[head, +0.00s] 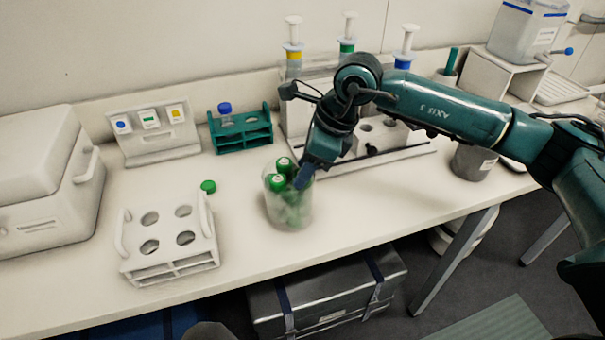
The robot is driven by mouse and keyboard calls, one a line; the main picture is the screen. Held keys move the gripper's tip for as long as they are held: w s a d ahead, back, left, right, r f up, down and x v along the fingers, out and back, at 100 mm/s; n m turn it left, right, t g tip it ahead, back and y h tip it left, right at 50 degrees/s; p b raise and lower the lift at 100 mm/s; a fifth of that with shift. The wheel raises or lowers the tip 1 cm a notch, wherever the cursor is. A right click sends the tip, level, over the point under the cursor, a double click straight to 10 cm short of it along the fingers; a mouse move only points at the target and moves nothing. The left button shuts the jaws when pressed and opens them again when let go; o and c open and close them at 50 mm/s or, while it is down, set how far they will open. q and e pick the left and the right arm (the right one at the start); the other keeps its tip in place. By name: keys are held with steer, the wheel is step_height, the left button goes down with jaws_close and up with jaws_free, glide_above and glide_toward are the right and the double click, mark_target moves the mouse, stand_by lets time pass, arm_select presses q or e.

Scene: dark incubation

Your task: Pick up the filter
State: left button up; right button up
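Nothing in the head view can be told for certain as the filter. A clear jar (289,212) on the bench holds several green-capped items (276,182). My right gripper (303,178) points down at the jar's mouth, by the right-hand green caps. Its fingertips are small and partly hidden, so I cannot tell whether they are open or closed on something. A small green cap (208,186) lies on the bench left of the jar. A white holder (152,131) at the back left carries small blue, green and yellow pieces. My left gripper is not in view.
A white rack (170,262) with round holes stands front left. A green rack (242,135) holds a blue-capped vial (225,112). Syringes with yellow, green and blue parts stand upright behind my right arm. A white machine (42,180) fills the left end. Bare bench lies right of the jar.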

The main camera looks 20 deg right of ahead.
steer(key=c, duration=0.7)
